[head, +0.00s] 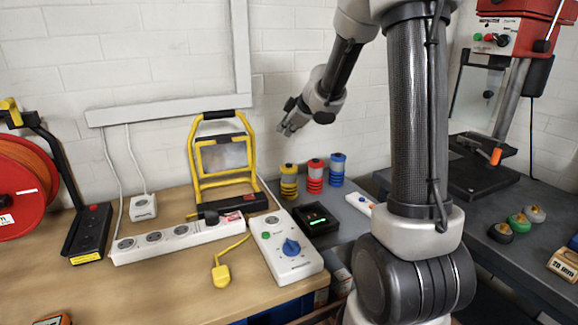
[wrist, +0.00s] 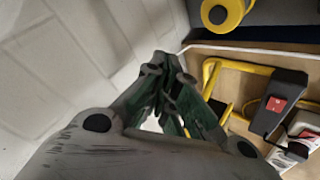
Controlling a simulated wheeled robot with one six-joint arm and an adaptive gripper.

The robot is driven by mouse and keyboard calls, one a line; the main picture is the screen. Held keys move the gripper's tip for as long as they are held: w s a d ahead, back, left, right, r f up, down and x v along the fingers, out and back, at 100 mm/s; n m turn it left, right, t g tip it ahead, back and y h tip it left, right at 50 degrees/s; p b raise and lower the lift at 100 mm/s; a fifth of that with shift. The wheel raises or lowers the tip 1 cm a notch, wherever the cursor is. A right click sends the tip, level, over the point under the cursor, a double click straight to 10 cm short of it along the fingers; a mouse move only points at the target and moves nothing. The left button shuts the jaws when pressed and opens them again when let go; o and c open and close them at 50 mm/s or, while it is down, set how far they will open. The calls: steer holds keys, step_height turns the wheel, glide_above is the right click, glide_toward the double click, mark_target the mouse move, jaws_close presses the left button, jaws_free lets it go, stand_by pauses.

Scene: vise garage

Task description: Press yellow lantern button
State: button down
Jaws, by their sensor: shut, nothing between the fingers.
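The yellow lantern (head: 193,165) stands upright on the wooden bench, with a yellow tubular frame, a black top handle and a pale lamp panel. A black box at its base carries a red button (head: 249,198). The wrist view shows the lantern's yellow frame (wrist: 258,67) and the red button (wrist: 276,104) on the black box, right of my fingers. My gripper (head: 284,128) is shut and empty, in the air to the right of the lantern's upper part and above the coloured spools. Its fingertips (wrist: 163,62) touch nothing in the wrist view.
A white power strip (head: 180,241) and a white control box with a blue knob (head: 291,247) lie in front of the lantern. Yellow, red and blue spools (head: 315,176) stand to its right, by a black tray (head: 316,219). A red cable reel (head: 22,185) stands at left.

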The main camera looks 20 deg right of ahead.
mark_target(287, 165)
steer(key=shift+f, duration=0.1)
steer(key=shift+f, duration=4.3)
steer(key=shift+f, duration=0.1)
steer(key=shift+f, duration=0.35)
steer(key=shift+f, duration=0.4)
steer(key=shift+r, duration=0.85)
steer(key=shift+r, duration=0.1)
